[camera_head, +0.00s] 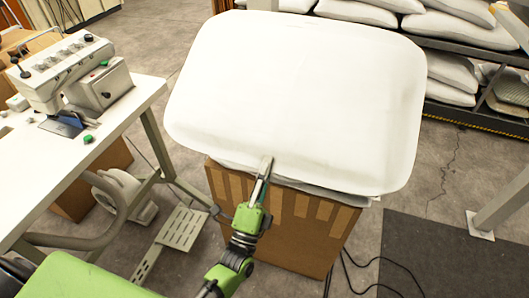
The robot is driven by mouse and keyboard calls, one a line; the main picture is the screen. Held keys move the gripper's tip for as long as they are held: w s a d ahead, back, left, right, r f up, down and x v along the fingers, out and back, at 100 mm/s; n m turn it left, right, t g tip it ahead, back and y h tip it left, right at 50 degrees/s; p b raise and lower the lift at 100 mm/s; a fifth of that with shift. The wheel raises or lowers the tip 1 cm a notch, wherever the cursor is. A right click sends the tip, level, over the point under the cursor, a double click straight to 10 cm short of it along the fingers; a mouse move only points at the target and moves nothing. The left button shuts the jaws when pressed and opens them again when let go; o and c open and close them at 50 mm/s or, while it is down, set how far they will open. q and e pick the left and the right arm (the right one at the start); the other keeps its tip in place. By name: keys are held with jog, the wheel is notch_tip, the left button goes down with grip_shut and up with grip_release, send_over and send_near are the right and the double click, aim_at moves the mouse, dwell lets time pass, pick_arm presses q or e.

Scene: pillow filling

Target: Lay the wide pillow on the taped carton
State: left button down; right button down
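The wide white pillow (300,95) lies flat over the top of the taped carton (290,235) and overhangs it on several sides. The brown carton shows lighter tape strips down its front. Thin whitish layers (325,190) show between the pillow's front edge and the carton; I cannot tell what they are. My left gripper (265,168), green with grey fingers, is at the pillow's front edge, its fingertips overlapping the pillow in view. I cannot tell if the fingers pinch the pillow or only lie against it. My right gripper is not in view.
A white sewing table (110,125) with a sewing machine (75,70) stands at the left, a pedal (178,230) beneath. Shelves with white pillows (460,30) are at the back right. Black cables (355,265) and a dark mat (440,255) lie right of the carton.

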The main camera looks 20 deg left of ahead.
pick_arm(q)
notch_tip(320, 180, down, 9)
jog(key=w+g+p, duration=0.1)
jog(key=g+p, duration=0.5)
jog(key=p, duration=0.2)
jog(key=shift+w+r+p, duration=0.2)
jog(key=shift+w+p, duration=0.15)
jog(key=shift+w, duration=0.05)
jog(key=c, duration=1.4)
grip_release()
jog(key=shift+c, duration=0.2)
jog(key=s+p, duration=0.1)
jog(key=s, duration=0.8)
jog(key=shift+s, duration=0.15)
jog(key=shift+a+f, duration=0.1)
jog(key=shift+f, duration=0.05)
